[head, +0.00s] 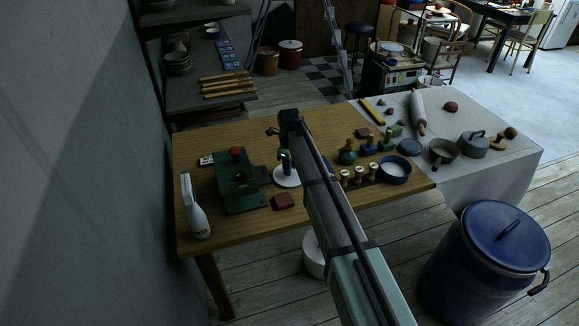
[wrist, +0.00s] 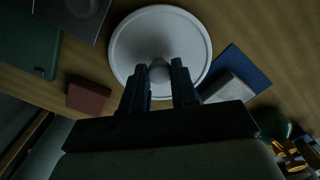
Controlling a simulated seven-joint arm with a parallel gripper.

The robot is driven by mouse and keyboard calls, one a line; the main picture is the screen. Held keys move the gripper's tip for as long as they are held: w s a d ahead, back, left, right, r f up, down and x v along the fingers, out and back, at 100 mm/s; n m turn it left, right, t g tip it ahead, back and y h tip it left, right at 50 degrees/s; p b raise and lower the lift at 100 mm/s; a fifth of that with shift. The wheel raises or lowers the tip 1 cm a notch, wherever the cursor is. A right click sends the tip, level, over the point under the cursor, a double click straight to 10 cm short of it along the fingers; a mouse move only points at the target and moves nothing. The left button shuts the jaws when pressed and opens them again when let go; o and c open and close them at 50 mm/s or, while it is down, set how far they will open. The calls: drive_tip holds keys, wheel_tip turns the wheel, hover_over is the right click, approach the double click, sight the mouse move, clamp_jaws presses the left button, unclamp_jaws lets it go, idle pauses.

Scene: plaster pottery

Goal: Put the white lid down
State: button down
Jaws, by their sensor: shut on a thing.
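The white lid (wrist: 160,30) is round with a raised rim and a central knob. In the wrist view my gripper (wrist: 160,74) is shut on the lid's knob, with one dark finger on each side. In the head view the lid (head: 287,181) shows low over the wooden table (head: 225,143), partly hidden by my gripper (head: 285,162) and arm. I cannot tell whether the lid touches the table or hangs just above it.
A green box with a red knob (head: 238,185) and a red-brown block (head: 283,201) are close to the lid's left and front. A blue flat piece with a grey block (wrist: 232,90) lies close on the right in the wrist view.

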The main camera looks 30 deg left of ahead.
drive_tip(key=shift+f, duration=0.1)
drive_tip(key=c, duration=0.9)
unclamp_jaws()
drive_tip(key=shift+o, duration=0.2)
wheel_tip(320, 180, up, 12)
drive_tip(key=shift+r, duration=0.2)
drive_tip(key=shift+d, duration=0.1)
